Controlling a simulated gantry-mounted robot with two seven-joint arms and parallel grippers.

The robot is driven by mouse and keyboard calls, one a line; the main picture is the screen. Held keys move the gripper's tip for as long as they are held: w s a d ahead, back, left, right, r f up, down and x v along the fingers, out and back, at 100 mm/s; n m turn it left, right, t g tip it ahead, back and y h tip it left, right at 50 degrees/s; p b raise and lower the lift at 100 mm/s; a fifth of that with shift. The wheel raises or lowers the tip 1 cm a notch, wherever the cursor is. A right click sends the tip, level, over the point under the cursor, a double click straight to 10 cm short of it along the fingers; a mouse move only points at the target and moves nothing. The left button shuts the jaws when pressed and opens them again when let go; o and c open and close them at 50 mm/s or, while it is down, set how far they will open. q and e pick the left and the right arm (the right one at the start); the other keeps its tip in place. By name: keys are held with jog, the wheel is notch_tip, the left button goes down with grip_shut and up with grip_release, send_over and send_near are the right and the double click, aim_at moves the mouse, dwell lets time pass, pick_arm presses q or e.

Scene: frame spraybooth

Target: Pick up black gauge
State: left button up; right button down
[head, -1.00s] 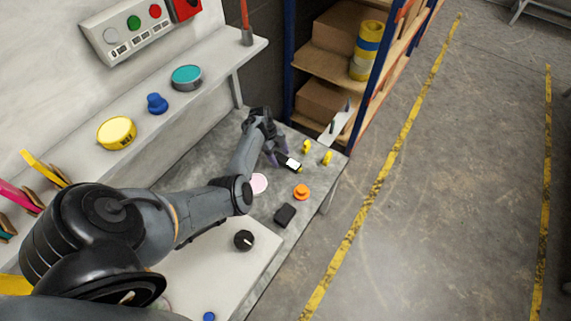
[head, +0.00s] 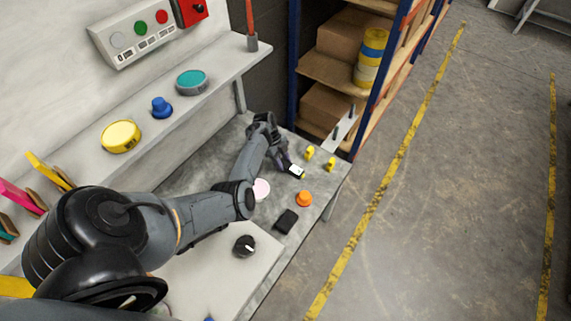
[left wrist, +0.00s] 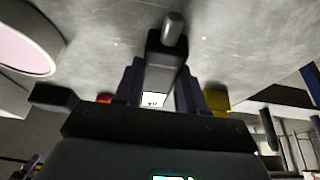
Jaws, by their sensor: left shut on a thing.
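The black gauge (head: 296,171) is a small dark block with a white display, at the far end of the grey bench in the head view. In the left wrist view the gauge (left wrist: 167,55) sits between the two fingers, with a silver round tip pointing away from the gripper. My left gripper (head: 288,166) reaches down to it, shut on its sides. The gripper also shows in the left wrist view (left wrist: 160,85). I cannot tell whether the gauge touches the bench. My right gripper is not in view.
On the bench (head: 218,150) near the gauge are yellow pieces (head: 309,152), an orange knob (head: 304,198), a black block (head: 286,221) and a pink disc (head: 261,189). A black dial (head: 244,245) lies nearer. A shelf rack (head: 330,70) stands behind the bench.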

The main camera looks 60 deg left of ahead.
aim_at(287, 165)
pick_arm(q)
notch_tip(287, 165, up, 4)
jog(key=shift+r+p, duration=0.1)
jog(key=shift+p, duration=1.15)
jog(key=w+d+r+p, duration=0.4)
jog(key=w+d+r, duration=0.1)
jog(key=d, duration=0.5)
jog(key=shift+w+r, duration=0.4)
jog(key=shift+r, duration=0.45)
jog(key=shift+d, duration=0.1)
